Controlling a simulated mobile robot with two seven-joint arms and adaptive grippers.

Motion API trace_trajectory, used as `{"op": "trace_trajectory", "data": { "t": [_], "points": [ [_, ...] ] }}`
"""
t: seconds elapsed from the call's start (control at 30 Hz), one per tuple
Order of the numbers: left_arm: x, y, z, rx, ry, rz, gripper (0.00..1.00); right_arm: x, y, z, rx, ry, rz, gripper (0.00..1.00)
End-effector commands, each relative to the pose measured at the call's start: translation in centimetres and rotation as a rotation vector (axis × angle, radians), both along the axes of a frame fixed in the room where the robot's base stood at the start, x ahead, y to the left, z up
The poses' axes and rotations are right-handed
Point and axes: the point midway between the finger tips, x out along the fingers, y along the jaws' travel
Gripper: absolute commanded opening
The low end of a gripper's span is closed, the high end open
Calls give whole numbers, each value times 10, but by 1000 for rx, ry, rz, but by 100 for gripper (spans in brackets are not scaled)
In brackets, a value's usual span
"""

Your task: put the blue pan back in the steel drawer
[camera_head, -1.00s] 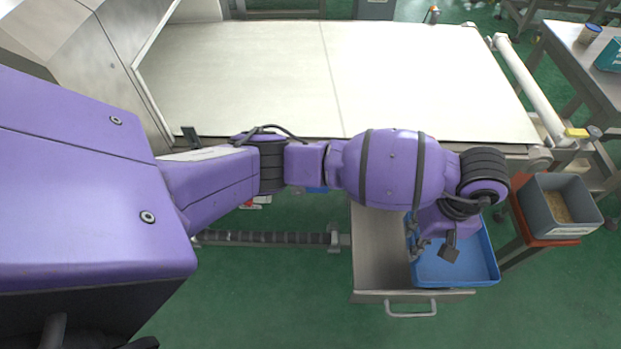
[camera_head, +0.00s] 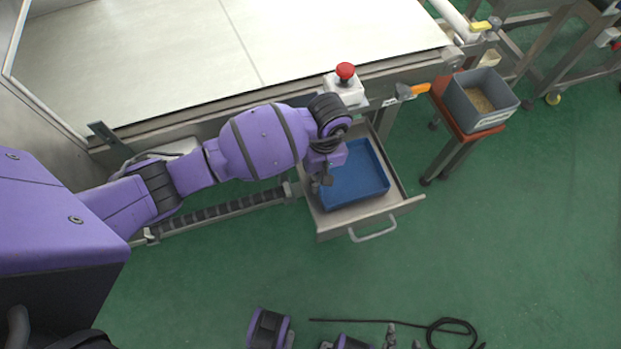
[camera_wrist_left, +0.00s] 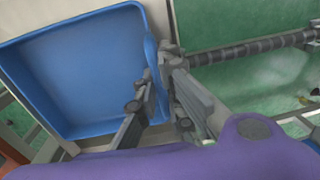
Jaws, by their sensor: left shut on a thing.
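The blue pan (camera_head: 357,178) appears within the outline of the pulled-out steel drawer (camera_head: 338,222); I cannot tell if it rests on the drawer floor. My left gripper (camera_head: 319,185) is at the pan's left edge, partly hidden by its own wrist. In the left wrist view the blue pan (camera_wrist_left: 75,70) is empty, and my left gripper (camera_wrist_left: 160,65) is shut on its rim. My right gripper (camera_head: 403,337) is at the bottom edge of the head view, partly cut off, with its fingers apart and nothing between them.
The conveyor (camera_head: 250,45) with a red stop button (camera_head: 345,71) lies behind the drawer. A grey bin (camera_head: 480,100) stands on a red stand (camera_head: 448,110) to the right. An orange-handled tool (camera_head: 412,91) hangs near the conveyor's edge.

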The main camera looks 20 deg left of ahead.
Motion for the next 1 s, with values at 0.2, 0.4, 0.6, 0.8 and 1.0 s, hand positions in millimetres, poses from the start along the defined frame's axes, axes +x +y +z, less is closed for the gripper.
{"op": "trace_trajectory", "data": {
  "t": [0.2,0.4,0.6,0.8,1.0],
  "points": [
    [1,0,1,1,-2,0,15,2,0,1,0,-3,0,40],
    [1,0,1,1,-1,0,26,1,0,1,0,-3,0,40],
    [1,0,2,1,-2,0,26,1,0,1,0,-2,0,40],
    [4,-1,26,1,-6,-3,26,1,0,2,0,-1,0,40],
    [7,-4,70,2,-8,-3,26,1,0,5,-1,-3,-1,40]
  ]
}}
